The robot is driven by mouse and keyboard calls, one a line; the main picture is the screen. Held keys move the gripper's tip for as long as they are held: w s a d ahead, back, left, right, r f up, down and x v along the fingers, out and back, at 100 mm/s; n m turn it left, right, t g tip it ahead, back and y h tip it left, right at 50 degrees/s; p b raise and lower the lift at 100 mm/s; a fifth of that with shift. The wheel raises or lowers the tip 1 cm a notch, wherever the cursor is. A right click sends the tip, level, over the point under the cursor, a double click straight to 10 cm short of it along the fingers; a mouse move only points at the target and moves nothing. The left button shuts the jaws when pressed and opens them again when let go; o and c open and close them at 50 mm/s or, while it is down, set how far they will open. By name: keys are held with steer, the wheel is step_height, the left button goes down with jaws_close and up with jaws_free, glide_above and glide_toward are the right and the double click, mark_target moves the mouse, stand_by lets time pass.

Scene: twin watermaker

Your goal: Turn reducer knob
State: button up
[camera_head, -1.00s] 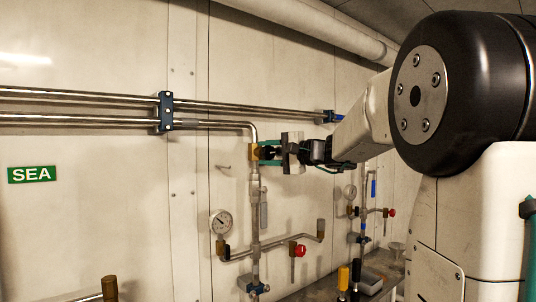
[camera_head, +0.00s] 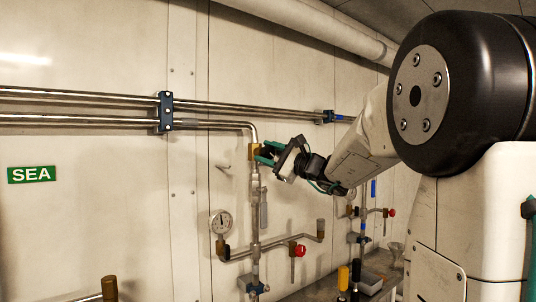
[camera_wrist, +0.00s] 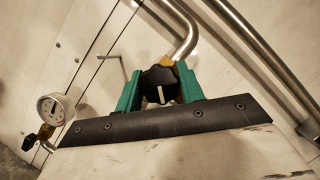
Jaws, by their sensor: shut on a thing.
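The black reducer knob (camera_wrist: 158,80) with a white pointer line sits between the two green fingers of my gripper (camera_wrist: 160,88) in the wrist view. The fingers are shut on it from both sides. In the head view my gripper (camera_head: 267,154) is tilted and reaches in from the right to the brass reducer body (camera_head: 253,151) on the vertical pipe. There the fingers largely hide the knob.
A round pressure gauge (camera_head: 221,222) hangs on the pipework below left, its needle pointing roughly up. A red-handled valve (camera_head: 299,250) is lower right of it. Steel pipes (camera_head: 80,105) run along the wall. A green SEA sign (camera_head: 31,174) is at left.

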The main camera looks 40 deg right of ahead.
steer(key=shift+f+m, duration=0.1)
steer(key=shift+m, duration=0.2)
steer(key=o, duration=1)
steer(key=shift+s, duration=0.1)
steer(key=v, duration=0.7)
steer(key=shift+s+f, duration=0.1)
steer(key=shift+s, duration=0.2)
